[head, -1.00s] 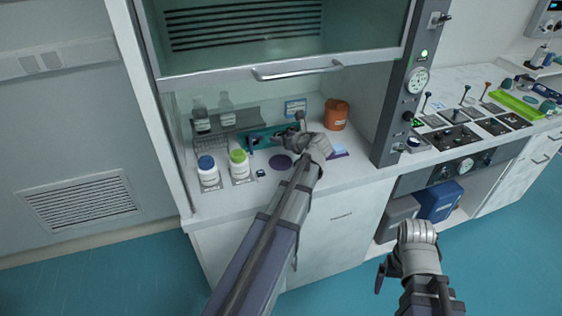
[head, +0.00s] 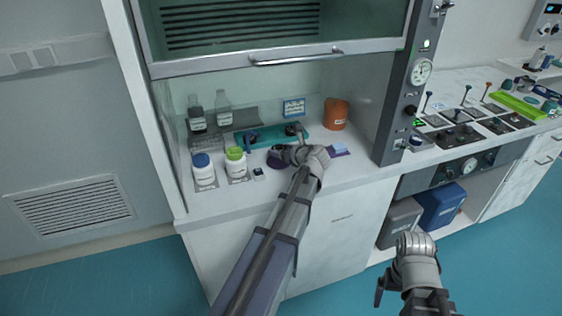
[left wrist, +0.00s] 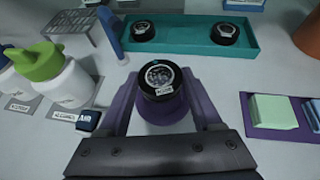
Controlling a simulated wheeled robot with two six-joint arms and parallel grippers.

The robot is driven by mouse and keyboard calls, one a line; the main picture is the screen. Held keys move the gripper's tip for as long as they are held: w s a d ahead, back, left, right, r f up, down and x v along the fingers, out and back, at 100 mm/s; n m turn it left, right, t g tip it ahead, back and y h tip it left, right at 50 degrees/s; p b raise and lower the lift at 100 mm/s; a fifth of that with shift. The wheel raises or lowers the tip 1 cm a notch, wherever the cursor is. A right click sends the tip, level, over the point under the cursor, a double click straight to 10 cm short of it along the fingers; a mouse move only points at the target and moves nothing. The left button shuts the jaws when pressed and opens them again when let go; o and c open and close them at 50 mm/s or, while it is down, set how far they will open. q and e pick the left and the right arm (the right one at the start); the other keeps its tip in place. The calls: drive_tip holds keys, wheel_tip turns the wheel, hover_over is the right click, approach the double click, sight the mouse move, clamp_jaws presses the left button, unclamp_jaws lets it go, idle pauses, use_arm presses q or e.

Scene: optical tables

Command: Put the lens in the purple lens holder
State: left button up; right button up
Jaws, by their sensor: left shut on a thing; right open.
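My left gripper (head: 288,157) is shut on a black round lens (left wrist: 160,80) with a pale label, shown between its fingers in the left wrist view. The purple lens holder (left wrist: 160,110) is a round purple piece directly below the lens in that view. A teal tray (left wrist: 185,49) behind holds two more black round pieces (left wrist: 143,31). My right gripper (head: 393,287) is open and empty, low in front of the cabinets.
White bottles with a blue cap (head: 203,172) and a green cap (head: 236,164) stand to the left. An orange container (head: 336,114) stands at the back right. A purple mat (left wrist: 285,128) with pale blocks lies to the right. The raised hood sash (head: 250,62) hangs above.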

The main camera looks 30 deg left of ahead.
sight(281, 164)
use_arm(q)
wheel_tip(281, 164, down, 4)
drive_tip(key=b, duration=0.3)
drive_tip(key=shift+r, duration=0.25)
drive_tip(key=shift+s+d+f+b, duration=0.1)
drive_tip(key=shift+s+f+b, duration=0.05)
drive_tip(key=shift+f+b, duration=0.35)
drive_tip(key=o, duration=1.5)
drive_tip(key=shift+s+r, duration=0.1)
